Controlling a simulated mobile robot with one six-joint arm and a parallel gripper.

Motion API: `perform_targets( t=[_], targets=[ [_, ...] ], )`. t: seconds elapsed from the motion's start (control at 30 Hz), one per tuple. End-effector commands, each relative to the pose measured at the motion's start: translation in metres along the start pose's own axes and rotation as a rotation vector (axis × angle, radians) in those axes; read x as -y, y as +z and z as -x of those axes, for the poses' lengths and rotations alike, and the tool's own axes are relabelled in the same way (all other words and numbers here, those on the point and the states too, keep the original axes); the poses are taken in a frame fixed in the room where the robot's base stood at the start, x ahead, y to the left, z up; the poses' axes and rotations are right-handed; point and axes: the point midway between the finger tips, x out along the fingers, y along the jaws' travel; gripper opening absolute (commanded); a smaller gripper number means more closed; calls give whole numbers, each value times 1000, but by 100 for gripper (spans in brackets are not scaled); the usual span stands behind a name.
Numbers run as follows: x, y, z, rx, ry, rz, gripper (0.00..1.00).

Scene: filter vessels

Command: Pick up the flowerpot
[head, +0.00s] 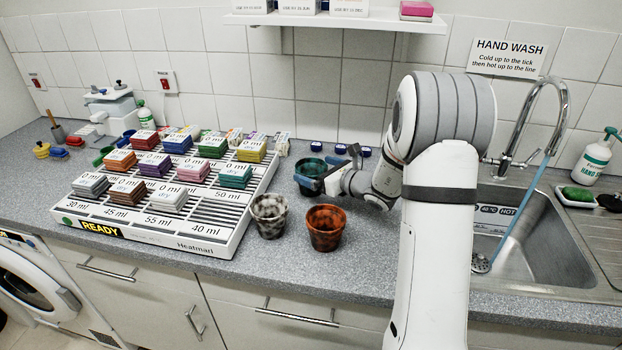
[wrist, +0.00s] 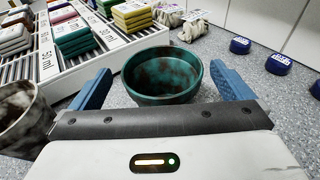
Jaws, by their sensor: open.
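A teal and dark-brown mottled flowerpot (head: 306,177) stands upright on the counter, right of the heating rack. It is also seen in the wrist view (wrist: 161,82), straight ahead of my gripper. My gripper (wrist: 162,84) is open, with one blue finger at each side of this pot and visible gaps between. In the head view my gripper (head: 322,176) partly covers the pot. A grey-and-white mottled pot (head: 270,216) and an orange-brown mottled pot (head: 325,228) stand nearer the front edge. The grey one shows at the left of the wrist view (wrist: 20,112).
A white rack (head: 182,240) with several coloured sponge stacks fills the left counter. Several blue caps (head: 341,149) lie near the tiled wall. A sink (head: 530,262) with a tap is at right. A shelf (head: 335,20) hangs above.

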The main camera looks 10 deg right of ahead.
Motion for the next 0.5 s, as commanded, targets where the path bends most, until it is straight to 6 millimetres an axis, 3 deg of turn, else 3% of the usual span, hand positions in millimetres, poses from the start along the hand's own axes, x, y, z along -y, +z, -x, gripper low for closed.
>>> perform_targets(
  t=[0.2, 0.5],
  targets=[
    [4, 0, -28, -1, -2, -2, 100],
    [5, 0, -31, 0, -6, -2, 99]
  ],
)
